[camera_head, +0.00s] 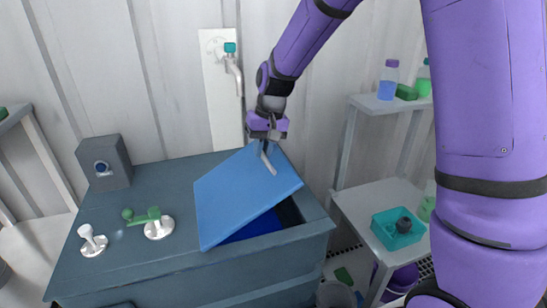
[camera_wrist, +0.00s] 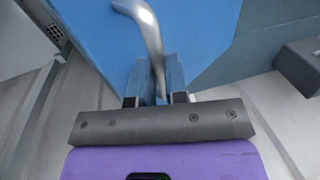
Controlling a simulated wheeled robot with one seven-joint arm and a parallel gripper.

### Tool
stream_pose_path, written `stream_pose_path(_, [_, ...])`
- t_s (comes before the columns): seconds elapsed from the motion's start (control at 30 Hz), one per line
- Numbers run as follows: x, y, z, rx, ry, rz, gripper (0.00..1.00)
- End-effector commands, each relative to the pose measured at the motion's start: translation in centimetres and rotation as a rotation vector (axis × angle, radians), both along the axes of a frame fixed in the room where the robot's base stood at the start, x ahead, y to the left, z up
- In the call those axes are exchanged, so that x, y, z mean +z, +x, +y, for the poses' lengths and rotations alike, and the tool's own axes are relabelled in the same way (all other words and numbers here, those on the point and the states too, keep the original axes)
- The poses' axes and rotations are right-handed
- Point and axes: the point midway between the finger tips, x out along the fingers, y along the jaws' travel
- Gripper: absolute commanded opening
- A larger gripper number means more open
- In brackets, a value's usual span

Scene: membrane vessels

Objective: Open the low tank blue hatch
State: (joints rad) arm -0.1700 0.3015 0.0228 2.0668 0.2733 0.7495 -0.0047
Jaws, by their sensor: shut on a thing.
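The blue hatch (camera_head: 240,195) on the low dark tank (camera_head: 150,258) is tilted up, with a dark gap under its right and front edges. Its grey bar handle (camera_head: 270,164) is near the upper right of the panel. My gripper (camera_head: 265,143) is at the upper end of this handle. In the wrist view, the handle (camera_wrist: 148,32) runs down between the two fingers of my gripper (camera_wrist: 156,85), which are shut on it. The blue hatch (camera_wrist: 205,35) fills the upper middle of that view.
A green-handled valve (camera_head: 147,217), a white fitting (camera_head: 92,240) and a grey box (camera_head: 104,162) sit on the tank top. A tap (camera_head: 231,60) is on the wall behind. Shelves with bottles (camera_head: 388,80) and a teal tray (camera_head: 385,238) stand at right. A bin (camera_head: 336,294) is on the floor.

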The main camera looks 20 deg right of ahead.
Motion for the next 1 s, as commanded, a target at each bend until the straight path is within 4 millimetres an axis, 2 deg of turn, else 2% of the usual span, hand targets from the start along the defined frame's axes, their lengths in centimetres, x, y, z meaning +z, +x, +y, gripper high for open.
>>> stream_pose_path(0.03, [0.12, -0.27, 1.01, 0.008, 0.005, 0.006, 0.0])
stream_pose_path(0.13, [0.51, -0.31, 1.46, 0.009, 0.005, 0.008, 0.0])
stream_pose_path(0.63, [0.74, -0.39, 1.82, 0.01, 0.003, 0.012, 0.0])
stream_pose_path(0.67, [0.74, -0.4, 1.81, 0.01, 0.003, 0.012, 0.19])
stream_pose_path(0.7, [0.74, -0.39, 1.79, 0.01, 0.003, 0.012, 0.28])
stream_pose_path(0.77, [0.79, -0.35, 1.71, 0.008, 0.002, 0.011, 0.4])
stream_pose_path(1.0, [0.91, -0.2, 1.46, 0.005, 0.001, 0.007, 0.4])
